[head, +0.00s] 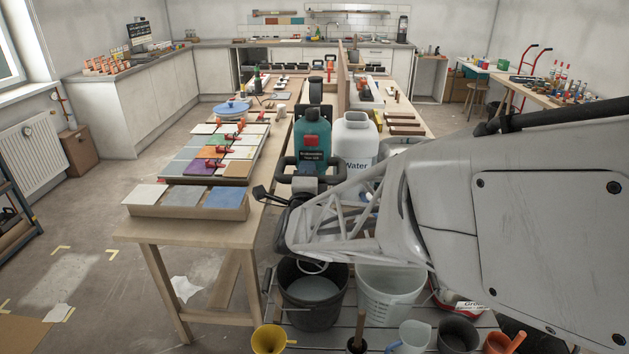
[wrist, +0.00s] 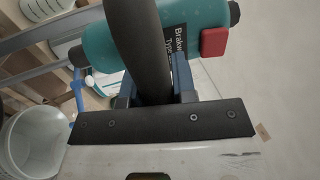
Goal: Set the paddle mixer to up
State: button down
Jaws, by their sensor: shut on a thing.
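The paddle mixer (head: 312,135) has a teal body with a red part, a black top and black handle bars. It looks upright in the head view, above the dark bucket (head: 322,315). In the wrist view its teal body (wrist: 195,30) lies across the top, with a thick black handle bar (wrist: 138,40) running down between the fingers. My gripper (wrist: 157,92) is shut on this black handle bar. In the head view my arm hides the mixer's lower part and the grip. A pale ring shows at the bucket's mouth; I cannot tell whether it is the paddle.
A white water canister (head: 357,140) is close beside the mixer. The wooden table (head: 190,233) with tile stacks stands left. A yellow funnel (head: 269,339) and jugs stand in front. Open floor lies left.

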jog(key=shift+r, duration=0.95)
jog(key=c, duration=0.9)
grip_release()
jog(key=shift+c, duration=0.2)
jog(key=shift+s+f, duration=0.15)
jog(key=shift+f, duration=0.1)
jog(key=shift+s+f, duration=0.25)
jog(key=shift+s, duration=1)
jog(key=shift+s+f, duration=0.2)
jog(key=shift+s, duration=1)
jog(key=shift+s+f, duration=0.25)
jog(key=shift+s, duration=1)
jog(key=shift+d, duration=0.1)
